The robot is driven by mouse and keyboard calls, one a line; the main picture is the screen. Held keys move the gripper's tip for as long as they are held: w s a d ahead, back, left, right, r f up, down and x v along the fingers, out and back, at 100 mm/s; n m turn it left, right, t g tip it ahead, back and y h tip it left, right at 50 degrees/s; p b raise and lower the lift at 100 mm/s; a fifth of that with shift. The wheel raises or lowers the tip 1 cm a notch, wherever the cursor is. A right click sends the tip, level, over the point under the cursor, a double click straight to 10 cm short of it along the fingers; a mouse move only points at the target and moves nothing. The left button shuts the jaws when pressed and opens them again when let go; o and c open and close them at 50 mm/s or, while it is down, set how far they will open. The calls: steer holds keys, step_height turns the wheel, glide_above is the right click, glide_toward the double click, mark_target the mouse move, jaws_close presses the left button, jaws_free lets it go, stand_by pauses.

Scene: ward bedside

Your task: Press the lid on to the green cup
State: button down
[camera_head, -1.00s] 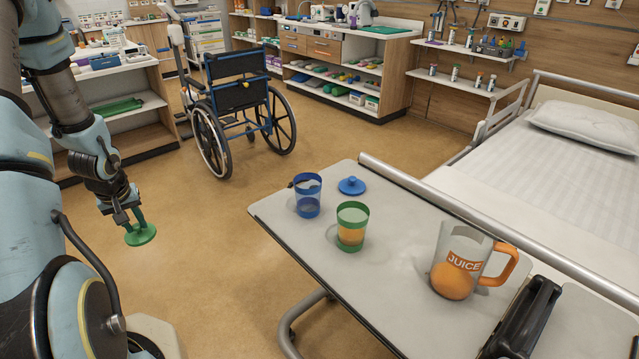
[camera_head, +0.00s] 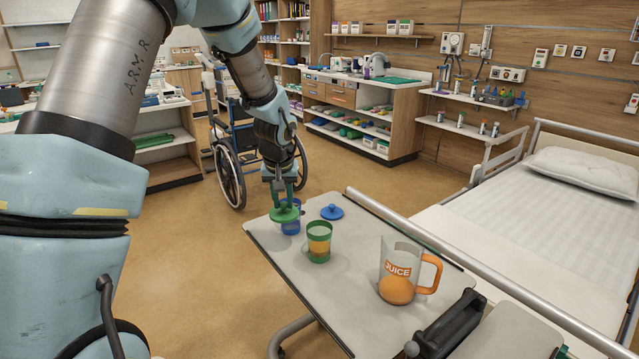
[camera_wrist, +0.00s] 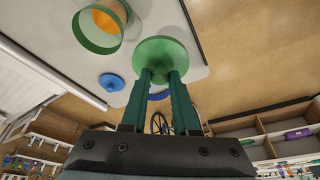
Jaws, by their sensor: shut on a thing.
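My gripper (camera_head: 282,196) is shut on the green lid (camera_head: 284,214) and holds it above the far left part of the overbed table, in front of the blue cup (camera_head: 291,228) in the head view. The green cup (camera_head: 319,242) stands upright and uncovered on the table, right of and nearer than the lid, with orange drink in it. In the wrist view, the green lid (camera_wrist: 160,53) is at the fingertips and the green cup (camera_wrist: 98,43) is to its upper left, apart from it. The lid partly hides the blue cup.
The blue lid (camera_head: 332,212) lies on the table (camera_head: 350,318) behind the green cup. A juice jug (camera_head: 395,272) with an orange handle stands to the right. A bed rail (camera_head: 400,232) runs along the table's far side. A wheelchair (camera_head: 228,160) stands behind on the floor.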

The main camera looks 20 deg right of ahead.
steer(key=s+d+r+m, duration=0.1)
steer(key=s+d+r, duration=0.35)
steer(key=d, duration=0.35)
step_height(320, 180, down, 7)
steer(key=b, duration=0.4)
steer(key=shift+s+a+r+h, duration=0.2)
steer(key=shift+s+h, duration=0.1)
steer(key=shift+s, duration=0.15)
steer(key=shift+f+b, duration=0.2)
steer(key=shift+b, duration=0.25)
stand_by(1.6)
stand_by(0.3)
steer(key=c, duration=0.6)
jaws_free()
steer(key=shift+o, duration=0.4)
steer(key=o, duration=0.4)
